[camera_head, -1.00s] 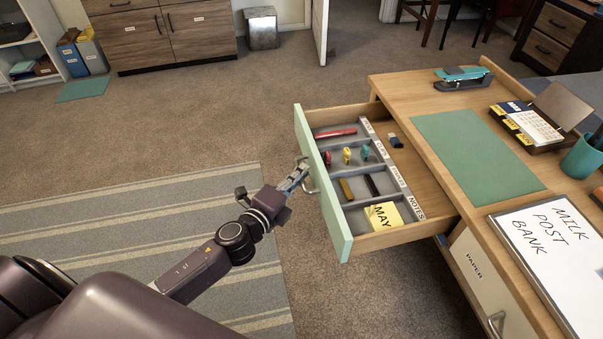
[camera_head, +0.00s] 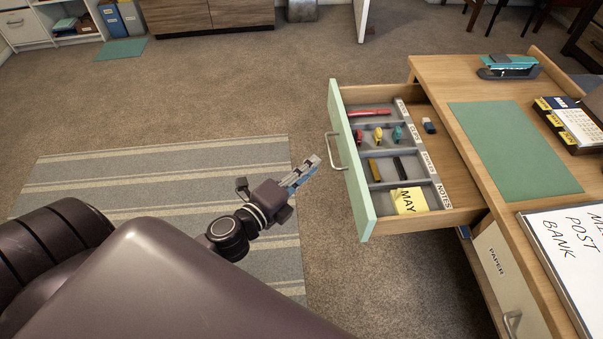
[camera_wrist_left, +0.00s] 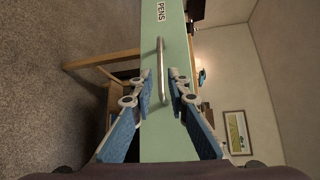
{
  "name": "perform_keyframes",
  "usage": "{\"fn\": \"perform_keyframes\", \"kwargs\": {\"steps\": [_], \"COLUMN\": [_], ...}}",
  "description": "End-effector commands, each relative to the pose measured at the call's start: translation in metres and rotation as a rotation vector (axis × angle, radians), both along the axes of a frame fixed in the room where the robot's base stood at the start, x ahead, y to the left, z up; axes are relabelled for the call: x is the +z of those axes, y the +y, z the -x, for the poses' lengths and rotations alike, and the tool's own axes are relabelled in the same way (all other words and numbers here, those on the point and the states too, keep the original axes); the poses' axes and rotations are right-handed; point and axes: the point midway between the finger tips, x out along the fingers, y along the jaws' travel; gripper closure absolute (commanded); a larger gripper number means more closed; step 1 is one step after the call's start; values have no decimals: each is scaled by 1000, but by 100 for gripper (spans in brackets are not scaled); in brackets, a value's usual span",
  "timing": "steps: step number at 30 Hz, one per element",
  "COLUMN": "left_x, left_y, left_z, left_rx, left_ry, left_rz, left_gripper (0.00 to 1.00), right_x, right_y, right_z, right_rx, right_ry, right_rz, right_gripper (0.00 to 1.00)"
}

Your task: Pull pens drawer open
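The pens drawer (camera_head: 352,165) has a pale green front and stands pulled well out of the desk. Its metal bar handle (camera_head: 335,152) is on the front. In the left wrist view the drawer front (camera_wrist_left: 168,133) carries a PENS label (camera_wrist_left: 161,11), and the handle (camera_wrist_left: 161,68) shows between my fingers. My left gripper (camera_head: 312,166) is open, with its tips a short way in front of the handle and apart from it. It also shows in the left wrist view (camera_wrist_left: 161,84), with blue-padded fingers spread. My right gripper is not in view.
The drawer holds a grey divided tray (camera_head: 441,190) with pens, clips and yellow notes (camera_head: 409,200). A PAPER drawer (camera_head: 505,275) is below on the desk (camera_head: 450,88). A green blotter (camera_head: 515,150) lies on top. Striped rug (camera_head: 110,190) and carpet are clear.

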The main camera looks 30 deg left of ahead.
Motion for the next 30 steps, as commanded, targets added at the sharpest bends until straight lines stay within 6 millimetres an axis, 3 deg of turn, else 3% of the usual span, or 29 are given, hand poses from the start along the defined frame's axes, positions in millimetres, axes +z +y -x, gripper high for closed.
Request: {"fn": "perform_keyframes", "kwargs": {"steps": [3,9,26,30], "left_x": [2,4,4,7], "left_y": [2,5,5,13], "left_z": [17,29,31,30], "left_rx": [2,1,0,57], "left_ry": [2,0,0,14], "left_rz": [2,1,0,55], "left_gripper": [84,84,84,84], "right_x": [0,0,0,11], "right_y": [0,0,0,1], "right_z": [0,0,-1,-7], "right_rx": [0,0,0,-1], "right_ry": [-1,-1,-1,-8], "right_rz": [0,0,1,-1], "right_gripper": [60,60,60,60]}}
